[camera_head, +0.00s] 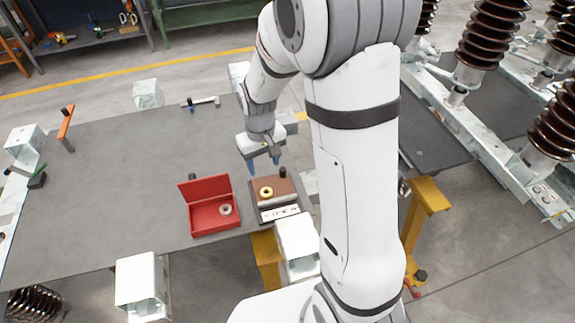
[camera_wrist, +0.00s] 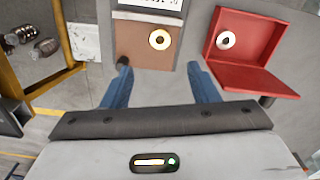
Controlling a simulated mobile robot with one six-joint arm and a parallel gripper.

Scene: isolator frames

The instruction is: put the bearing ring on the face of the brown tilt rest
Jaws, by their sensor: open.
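The brown tilt rest (camera_head: 283,187) stands at the table's front right edge, with a white marked strip along its front. A brass-coloured ring (camera_head: 266,192) lies on its brown face; both the rest (camera_wrist: 138,48) and that ring (camera_wrist: 159,39) show in the wrist view. A silver-grey ring (camera_head: 225,210) lies in the open red box (camera_head: 202,224) just left of the rest, also seen in the wrist view (camera_wrist: 226,40). I cannot tell which is the bearing ring. My gripper (camera_head: 264,164) is open and empty, its blue fingers beyond the brown face, apart from both rings.
A dark knob (camera_head: 283,171) stands at the rest's far edge, close to one finger. The red box's raised lid (camera_head: 204,189) stands on its far side. White blocks (camera_head: 297,247) border the table's front.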

